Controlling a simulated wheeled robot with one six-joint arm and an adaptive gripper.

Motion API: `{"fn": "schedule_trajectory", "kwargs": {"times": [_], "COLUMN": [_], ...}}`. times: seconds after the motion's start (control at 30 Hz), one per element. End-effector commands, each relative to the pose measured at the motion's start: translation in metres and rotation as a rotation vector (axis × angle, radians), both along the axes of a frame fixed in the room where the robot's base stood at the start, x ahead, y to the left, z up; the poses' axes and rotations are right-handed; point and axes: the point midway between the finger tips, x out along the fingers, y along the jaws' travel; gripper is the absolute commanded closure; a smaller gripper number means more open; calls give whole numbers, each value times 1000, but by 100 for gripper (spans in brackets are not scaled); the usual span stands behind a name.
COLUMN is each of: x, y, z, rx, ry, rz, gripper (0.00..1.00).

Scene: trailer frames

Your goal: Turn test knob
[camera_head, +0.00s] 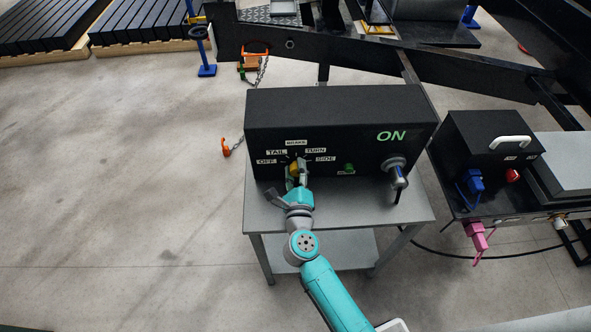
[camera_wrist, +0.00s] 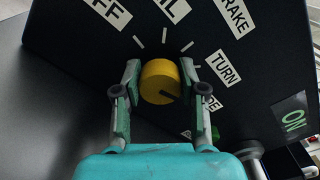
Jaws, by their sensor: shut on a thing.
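The test knob (camera_wrist: 158,84) is a yellow round knob with a dark pointer line, on the front of a black control box (camera_head: 340,112). In the wrist view its pointer line runs toward the lower right, near the SIDE label (camera_wrist: 210,102). My gripper (camera_wrist: 160,82) has one finger on each side of the knob and is shut on it. In the head view the knob (camera_head: 293,171) is partly hidden by my gripper (camera_head: 297,174). Labels OFF, TAIL, BRAKE, TURN and SIDE surround it.
The box stands on a grey metal table (camera_head: 340,203). A green button (camera_head: 348,168) and a silver connector with a handle (camera_head: 396,170) are to the knob's right. A second black box (camera_head: 490,145) with blue and red fittings stands further right.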

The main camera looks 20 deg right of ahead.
Motion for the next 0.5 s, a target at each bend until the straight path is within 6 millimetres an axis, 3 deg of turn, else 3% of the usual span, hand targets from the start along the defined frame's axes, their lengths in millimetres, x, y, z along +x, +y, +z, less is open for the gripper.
{"fn": "schedule_trajectory", "kwargs": {"times": [0.5], "x": [-1], "y": [-1], "z": [-2], "rx": [52], "ry": [-13], "rz": [-1], "gripper": [94]}}
